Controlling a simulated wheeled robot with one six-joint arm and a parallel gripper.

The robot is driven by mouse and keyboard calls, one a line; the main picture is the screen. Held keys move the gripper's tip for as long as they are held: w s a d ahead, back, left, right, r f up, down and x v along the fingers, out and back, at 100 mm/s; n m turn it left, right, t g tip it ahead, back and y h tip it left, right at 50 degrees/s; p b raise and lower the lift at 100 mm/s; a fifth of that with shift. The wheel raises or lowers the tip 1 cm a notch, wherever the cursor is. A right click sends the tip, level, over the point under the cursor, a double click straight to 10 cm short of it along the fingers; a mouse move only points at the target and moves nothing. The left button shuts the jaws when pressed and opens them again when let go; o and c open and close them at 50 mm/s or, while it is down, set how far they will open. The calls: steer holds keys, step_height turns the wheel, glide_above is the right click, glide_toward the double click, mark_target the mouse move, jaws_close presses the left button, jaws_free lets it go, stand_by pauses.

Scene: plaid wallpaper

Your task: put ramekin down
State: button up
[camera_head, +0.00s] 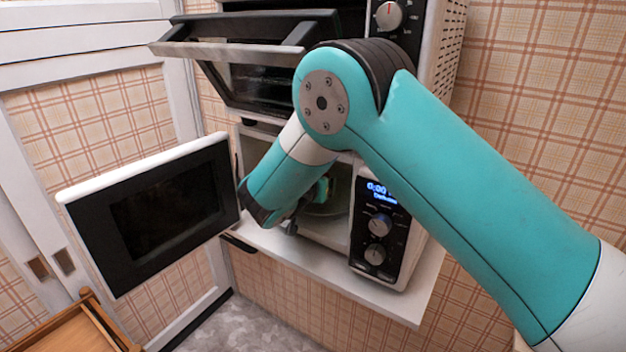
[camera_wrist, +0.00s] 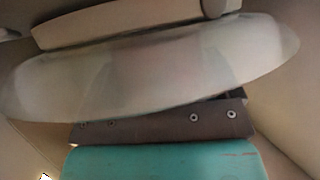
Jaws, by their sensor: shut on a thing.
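The microwave (camera_head: 398,232) stands on a white shelf with its door (camera_head: 155,215) swung open to the left. My gripper (camera_head: 322,191) is inside the microwave opening, partly hidden by my own arm. In the wrist view, my gripper (camera_wrist: 165,122) shows as a dark bar with screws above a teal part, close to the clear glass turntable (camera_wrist: 225,65). The turntable also shows in the head view (camera_head: 325,209). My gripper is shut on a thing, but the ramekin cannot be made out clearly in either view.
A toaster oven (camera_head: 430,45) stands on top of the microwave, its glass door (camera_head: 235,50) tilted open above my arm. The open microwave door is close to my wrist on the left. A wooden piece of furniture (camera_head: 65,330) is at the lower left.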

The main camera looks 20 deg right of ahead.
steer(key=shift+f+b, duration=0.2)
steer(key=shift+b, duration=0.1)
steer(key=o, duration=0.8)
steer(key=shift+o, duration=0.2)
steer(key=shift+r+p, duration=0.2)
steer(key=shift+p, duration=0.7)
